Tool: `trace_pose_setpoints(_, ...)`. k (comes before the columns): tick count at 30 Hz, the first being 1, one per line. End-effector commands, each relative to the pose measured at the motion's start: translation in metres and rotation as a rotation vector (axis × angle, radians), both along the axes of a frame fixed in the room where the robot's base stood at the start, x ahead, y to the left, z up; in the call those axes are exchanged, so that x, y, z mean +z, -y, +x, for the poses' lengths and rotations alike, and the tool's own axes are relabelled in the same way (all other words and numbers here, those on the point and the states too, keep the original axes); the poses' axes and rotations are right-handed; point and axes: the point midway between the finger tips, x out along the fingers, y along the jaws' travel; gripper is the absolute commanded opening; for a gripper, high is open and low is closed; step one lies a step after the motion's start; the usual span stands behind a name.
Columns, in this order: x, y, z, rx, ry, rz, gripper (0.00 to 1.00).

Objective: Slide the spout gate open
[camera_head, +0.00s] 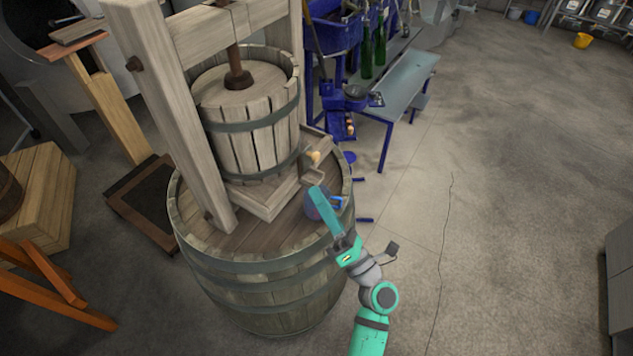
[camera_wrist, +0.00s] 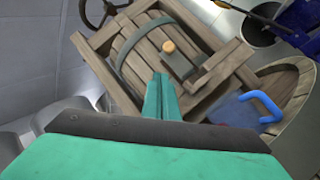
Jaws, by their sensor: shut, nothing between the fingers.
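A wooden press stands on an upright barrel, with a slatted basket (camera_head: 250,112) in its frame. The spout gate shows in the wrist view as a small dark plate (camera_wrist: 177,64) with a round light-wood knob (camera_wrist: 168,46). The knob also shows in the head view (camera_head: 315,155), above the short wooden spout (camera_head: 313,177). My gripper (camera_head: 317,191) is shut and empty, just below and in front of the spout in the head view. In the wrist view its closed fingers (camera_wrist: 160,76) point toward the knob, apart from it in the picture. The gate's lower part is partly hidden.
A translucent jug (camera_wrist: 232,110) with a blue handle (camera_wrist: 266,106) stands on the barrel top (camera_head: 280,232) below the spout, close beside my gripper. A blue bottling machine (camera_head: 335,30) and bench (camera_head: 405,82) stand behind.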

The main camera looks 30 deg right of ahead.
Motion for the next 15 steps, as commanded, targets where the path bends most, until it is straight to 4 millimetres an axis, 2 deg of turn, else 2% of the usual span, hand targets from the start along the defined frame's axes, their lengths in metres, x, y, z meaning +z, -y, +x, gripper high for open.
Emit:
trace_pose_setpoints(1, -0.006, 0.003, -0.011, -0.006, -0.002, 0.002, 0.00)
trace_pose_setpoints(6, -0.023, 0.006, -0.041, -0.006, -0.002, 0.002, 0.00)
trace_pose_setpoints(15, -0.039, 0.003, -0.068, 0.007, 0.001, 0.000, 0.00)
